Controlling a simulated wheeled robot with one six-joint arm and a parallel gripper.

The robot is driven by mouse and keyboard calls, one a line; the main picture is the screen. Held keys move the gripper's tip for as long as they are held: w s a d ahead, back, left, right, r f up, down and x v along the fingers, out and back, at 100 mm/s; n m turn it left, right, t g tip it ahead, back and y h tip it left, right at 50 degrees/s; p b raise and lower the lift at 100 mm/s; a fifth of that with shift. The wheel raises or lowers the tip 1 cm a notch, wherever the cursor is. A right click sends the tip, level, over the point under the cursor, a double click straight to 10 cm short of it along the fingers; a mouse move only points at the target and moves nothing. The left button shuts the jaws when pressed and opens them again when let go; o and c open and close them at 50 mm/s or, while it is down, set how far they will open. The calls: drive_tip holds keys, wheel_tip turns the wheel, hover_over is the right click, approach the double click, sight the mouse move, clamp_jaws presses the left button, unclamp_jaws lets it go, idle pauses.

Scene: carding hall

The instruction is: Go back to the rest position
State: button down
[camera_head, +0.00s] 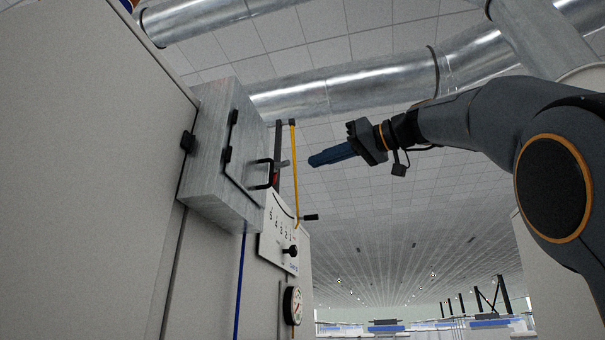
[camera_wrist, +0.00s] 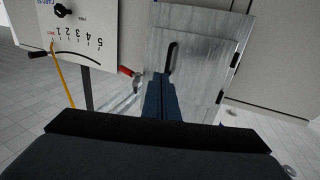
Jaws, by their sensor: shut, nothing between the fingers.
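My gripper (camera_head: 312,160) is at the end of my arm, raised in the upper middle of the head view and pointing left. Its blue fingers are together with nothing between them. It points toward a grey metal box (camera_head: 222,150) with a black handle (camera_head: 262,173) on its door, apart from it in the head view. In the wrist view my gripper (camera_wrist: 160,84) shows in front of the box's door (camera_wrist: 200,65), its tips just below the black handle (camera_wrist: 172,57). The door looks closed.
A white dial panel (camera_head: 279,232) with a black knob and a round gauge (camera_head: 292,305) sit below the box. A yellow bar (camera_head: 295,170) and a red-handled lever (camera_wrist: 127,71) are beside it. Silver ducts (camera_head: 350,85) run overhead. Open space lies right of the panel.

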drive_tip(key=shift+b+v, duration=0.4)
drive_tip(key=shift+v, duration=1.5)
drive_tip(key=shift+w+d, duration=0.1)
drive_tip(key=shift+w, duration=0.1)
drive_tip(key=w+d+f+m+h, duration=0.25)
drive_tip(key=w+f, duration=0.35)
drive_tip(key=f, duration=0.3)
drive_tip(key=w+d+f+m+h, duration=0.1)
drive_tip(key=w+f+m+h, duration=0.1)
drive_tip(key=w+f+m, duration=0.5)
wheel_tip(320, 180, down, 31)
drive_tip(key=w+d+m+g+h, duration=0.1)
drive_tip(key=d+g+h, duration=0.1)
drive_tip(key=g+h, duration=0.15)
drive_tip(key=s+f+g+h, duration=0.1)
drive_tip(key=s+f, duration=0.3)
drive_tip(key=f, duration=0.5)
drive_tip(key=s+f+m+g+h, duration=0.15)
drive_tip(key=s+f, duration=0.25)
drive_tip(key=f, duration=0.4)
drive_tip(key=s+f+g+h, duration=0.1)
drive_tip(key=s+f+h, duration=0.15)
drive_tip(key=f, duration=0.65)
drive_tip(key=s+d+f+n+g+h, duration=0.1)
drive_tip(key=s+f+g, duration=0.1)
drive_tip(key=s+f, duration=1.4)
drive_tip(key=s, duration=0.3)
drive_tip(key=shift+d+n+g, duration=0.3)
drive_tip(key=shift+g, duration=0.1)
